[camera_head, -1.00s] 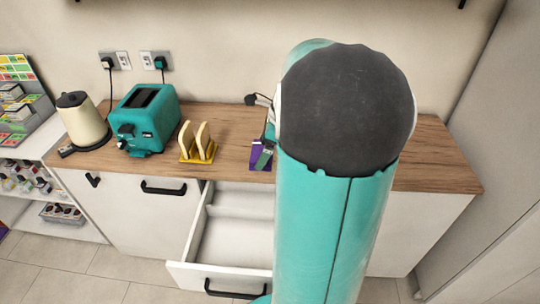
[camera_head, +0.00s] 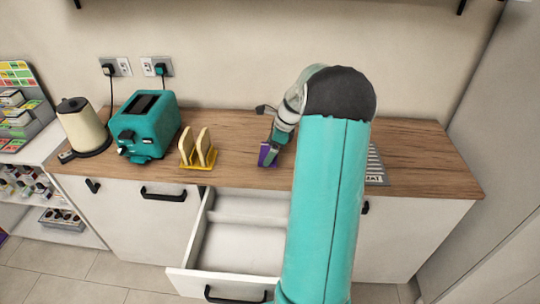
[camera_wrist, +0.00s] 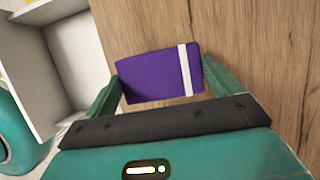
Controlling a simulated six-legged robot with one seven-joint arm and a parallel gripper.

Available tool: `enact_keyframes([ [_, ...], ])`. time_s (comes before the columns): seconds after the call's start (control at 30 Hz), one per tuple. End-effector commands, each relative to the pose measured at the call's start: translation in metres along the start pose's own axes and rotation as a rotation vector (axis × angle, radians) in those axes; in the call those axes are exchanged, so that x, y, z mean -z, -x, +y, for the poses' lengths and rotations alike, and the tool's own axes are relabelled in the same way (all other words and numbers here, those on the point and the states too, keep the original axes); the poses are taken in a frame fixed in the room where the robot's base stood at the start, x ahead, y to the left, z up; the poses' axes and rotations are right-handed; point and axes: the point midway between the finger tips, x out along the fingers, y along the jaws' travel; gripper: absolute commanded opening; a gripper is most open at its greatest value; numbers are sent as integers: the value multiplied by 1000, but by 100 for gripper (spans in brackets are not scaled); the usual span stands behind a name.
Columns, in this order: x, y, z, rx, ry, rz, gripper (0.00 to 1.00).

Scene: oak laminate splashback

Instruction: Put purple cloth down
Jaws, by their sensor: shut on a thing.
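The purple cloth (camera_wrist: 155,75) is a flat, folded-looking purple rectangle with a white stripe near one end. It sits between the two fingers of my gripper (camera_wrist: 168,88) in the wrist view, and my gripper is shut on it. In the head view the purple cloth (camera_head: 267,154) shows at the tip of my gripper (camera_head: 272,150), over the front part of the wooden counter (camera_head: 235,133). I cannot tell whether the cloth touches the counter.
An open, empty-looking white drawer (camera_head: 230,248) juts out below the counter, left of my arm. A yellow rack with toast (camera_head: 197,150), a teal toaster (camera_head: 146,124) and a cream kettle (camera_head: 84,125) stand to the left. A striped grey item (camera_head: 376,168) lies right of my arm.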

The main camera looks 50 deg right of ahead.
Motion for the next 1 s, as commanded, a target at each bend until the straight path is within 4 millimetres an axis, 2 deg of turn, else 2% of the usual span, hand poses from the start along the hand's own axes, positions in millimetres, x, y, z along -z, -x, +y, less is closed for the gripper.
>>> enact_keyframes([
  [0.2,11,-28,-1,-1,0,0,69],
  [0.6,13,-33,-1,-1,1,0,69],
  [0.63,13,-33,-1,-1,1,0,96],
  [0.67,13,-32,-1,-1,1,0,100],
  [1.0,12,-26,-1,2,1,1,100],
])
